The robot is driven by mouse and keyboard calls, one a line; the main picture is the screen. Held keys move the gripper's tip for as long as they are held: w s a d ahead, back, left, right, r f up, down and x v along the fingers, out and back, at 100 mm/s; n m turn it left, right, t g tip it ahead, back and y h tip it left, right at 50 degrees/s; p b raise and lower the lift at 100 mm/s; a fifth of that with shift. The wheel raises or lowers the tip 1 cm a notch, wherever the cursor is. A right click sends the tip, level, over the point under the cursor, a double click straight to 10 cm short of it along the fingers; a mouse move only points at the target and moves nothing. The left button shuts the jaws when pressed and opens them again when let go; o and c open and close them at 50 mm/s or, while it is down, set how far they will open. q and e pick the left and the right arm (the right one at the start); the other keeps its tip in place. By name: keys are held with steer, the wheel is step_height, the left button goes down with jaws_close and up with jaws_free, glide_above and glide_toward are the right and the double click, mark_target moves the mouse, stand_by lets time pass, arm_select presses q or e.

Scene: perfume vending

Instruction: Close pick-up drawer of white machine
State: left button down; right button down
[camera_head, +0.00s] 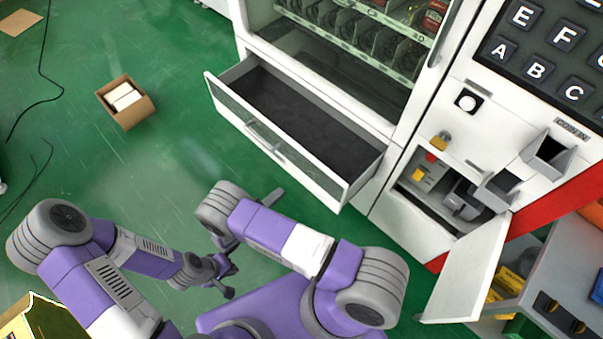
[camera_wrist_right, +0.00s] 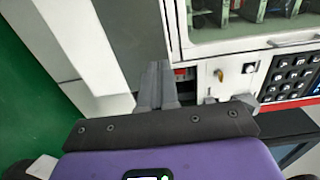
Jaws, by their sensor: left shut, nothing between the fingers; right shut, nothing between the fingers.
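The white machine (camera_head: 380,150) has its pick-up drawer (camera_head: 275,140) pulled out below the product window. The drawer has a dark, empty floor and a clear front with a bar handle (camera_head: 265,140). My right gripper (camera_head: 276,196) is shut and empty, just in front of the drawer front, partly hidden behind my own arm. In the right wrist view its fingers (camera_wrist_right: 157,85) are together, with a large pale panel (camera_wrist_right: 80,45) to their left; I cannot tell whether they touch anything. My left gripper (camera_head: 227,278) is shut and empty over the floor, farther from the drawer.
A small door (camera_head: 468,270) hangs open at the machine's lower right, below the letter keypad (camera_head: 550,60). An open cardboard box (camera_head: 126,102) stands on the green floor at left. A dark cable (camera_head: 42,80) lies beyond it. Floor between box and drawer is clear.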

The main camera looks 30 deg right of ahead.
mark_target(312, 163)
arm_select(q)
steer(key=shift+f+b, duration=0.4)
steer(key=shift+f, duration=0.05)
arm_select(e)
steer(key=x, duration=1.3)
steer(key=shift+w+d+r, duration=0.3)
steer(key=shift+w, duration=0.05)
